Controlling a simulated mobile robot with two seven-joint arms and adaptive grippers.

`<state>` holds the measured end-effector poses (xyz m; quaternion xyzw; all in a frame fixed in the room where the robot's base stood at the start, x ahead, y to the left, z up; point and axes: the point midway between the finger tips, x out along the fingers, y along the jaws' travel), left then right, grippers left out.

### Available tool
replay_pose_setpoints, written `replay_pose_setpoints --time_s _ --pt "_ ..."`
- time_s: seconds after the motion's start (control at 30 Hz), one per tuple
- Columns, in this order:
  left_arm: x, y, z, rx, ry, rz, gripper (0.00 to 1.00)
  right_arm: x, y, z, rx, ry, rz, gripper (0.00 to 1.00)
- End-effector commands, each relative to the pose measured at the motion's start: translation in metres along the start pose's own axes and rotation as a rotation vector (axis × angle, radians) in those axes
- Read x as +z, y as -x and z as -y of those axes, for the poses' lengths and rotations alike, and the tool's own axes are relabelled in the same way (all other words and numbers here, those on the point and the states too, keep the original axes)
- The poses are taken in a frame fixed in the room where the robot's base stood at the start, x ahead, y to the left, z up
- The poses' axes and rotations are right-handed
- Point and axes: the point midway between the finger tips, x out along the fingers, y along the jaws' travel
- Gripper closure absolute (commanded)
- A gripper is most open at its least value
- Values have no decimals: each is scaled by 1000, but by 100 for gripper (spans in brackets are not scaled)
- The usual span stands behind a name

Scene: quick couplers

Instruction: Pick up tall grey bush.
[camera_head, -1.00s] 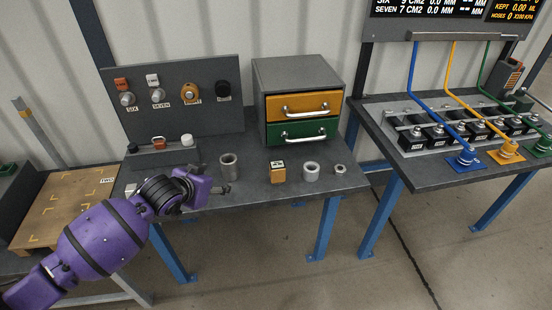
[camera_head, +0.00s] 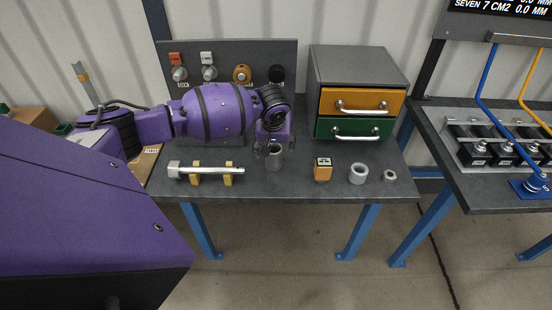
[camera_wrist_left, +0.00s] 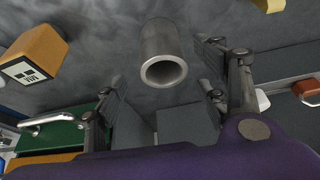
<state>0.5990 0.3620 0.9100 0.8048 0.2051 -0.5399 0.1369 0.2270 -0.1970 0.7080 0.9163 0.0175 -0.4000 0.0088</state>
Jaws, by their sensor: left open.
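The tall grey bush (camera_head: 274,158) is a hollow grey cylinder standing upright on the dark workbench. In the left wrist view the bush (camera_wrist_left: 163,58) shows at top centre, its round open end facing the camera. My left gripper (camera_head: 268,150) is at the bush in the head view, its fingers overlapping the upper part of it. In the left wrist view the gripper (camera_wrist_left: 165,88) is open, with fingers spread to either side of the bush and no clear contact. My right gripper is not in view.
An orange block (camera_head: 323,169), a shorter light grey bush (camera_head: 358,174) and a small nut (camera_head: 389,176) stand to the right. A bolt (camera_head: 206,171) lies on yellow supports to the left. A drawer cabinet (camera_head: 358,68) stands behind.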

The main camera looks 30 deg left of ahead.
Motion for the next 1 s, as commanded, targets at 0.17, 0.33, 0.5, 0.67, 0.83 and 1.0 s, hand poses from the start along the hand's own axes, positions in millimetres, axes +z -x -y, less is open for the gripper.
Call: replay_pose_setpoints --time_s 0.17,0.33,0.5,0.67,0.83,1.0 --pt "4 -28 4 0 -1 -1 34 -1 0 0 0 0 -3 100" --pt "3 -40 3 1 -2 -2 34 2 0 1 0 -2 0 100" --pt "3 -40 3 2 -2 -4 34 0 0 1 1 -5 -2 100" --pt "3 -40 3 2 -2 -4 49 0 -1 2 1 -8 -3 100" --pt "3 -40 3 2 -2 -4 72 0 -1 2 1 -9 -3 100" --pt "3 -40 3 2 -2 -4 94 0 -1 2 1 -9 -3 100"
